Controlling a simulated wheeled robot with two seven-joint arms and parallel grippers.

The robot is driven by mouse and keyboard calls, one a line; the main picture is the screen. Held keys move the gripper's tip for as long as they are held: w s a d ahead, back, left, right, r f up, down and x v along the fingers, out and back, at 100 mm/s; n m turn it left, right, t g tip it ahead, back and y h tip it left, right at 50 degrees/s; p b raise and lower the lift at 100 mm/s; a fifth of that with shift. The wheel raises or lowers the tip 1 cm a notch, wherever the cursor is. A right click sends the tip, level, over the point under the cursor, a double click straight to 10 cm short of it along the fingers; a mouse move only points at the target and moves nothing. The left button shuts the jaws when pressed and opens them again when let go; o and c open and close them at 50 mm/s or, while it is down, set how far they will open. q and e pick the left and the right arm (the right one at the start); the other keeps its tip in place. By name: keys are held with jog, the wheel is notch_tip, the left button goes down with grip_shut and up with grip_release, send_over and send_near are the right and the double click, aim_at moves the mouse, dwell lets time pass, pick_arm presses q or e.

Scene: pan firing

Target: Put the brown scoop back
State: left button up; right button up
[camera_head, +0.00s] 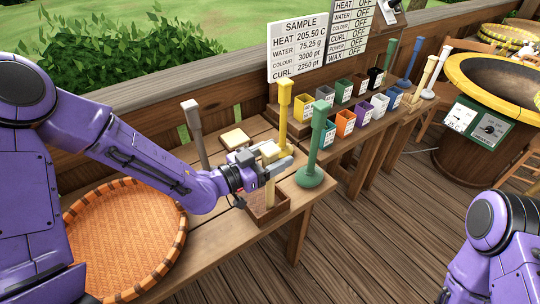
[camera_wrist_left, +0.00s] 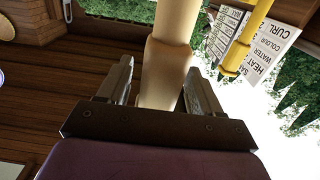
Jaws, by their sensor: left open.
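A tan-brown scoop (camera_head: 270,192) stands upright with its lower end in a small open wooden box (camera_head: 284,207) near the table's front corner. My left gripper (camera_head: 266,160) is at the scoop's upper part, with its fingers on either side of it. In the left wrist view the tan handle (camera_wrist_left: 168,62) runs between the two open fingers (camera_wrist_left: 160,85), with gaps beside it. The scoop's lower end is hidden in the box. Only part of my right arm shows at the lower right; its gripper is out of frame.
A green stand (camera_head: 318,145), a yellow one (camera_head: 284,110) and a grey-brown one (camera_head: 194,130) stand close around my left gripper. A woven tray (camera_head: 125,240) lies at left. Labelled coloured boxes (camera_head: 345,122) line the back table. A yellow-rimmed pan (camera_head: 490,75) stands at right.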

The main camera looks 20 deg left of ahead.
pick_arm(q)
jog(key=shift+s+a, duration=0.2)
jog(key=v, duration=0.2)
jog(key=b+v, duration=0.1)
jog(key=v, duration=0.1)
jog(key=r+b+v, duration=0.1)
jog(key=v, duration=0.1)
jog(key=p+v, duration=0.4)
jog(key=shift+d, duration=0.1)
jog(key=shift+s, duration=0.1)
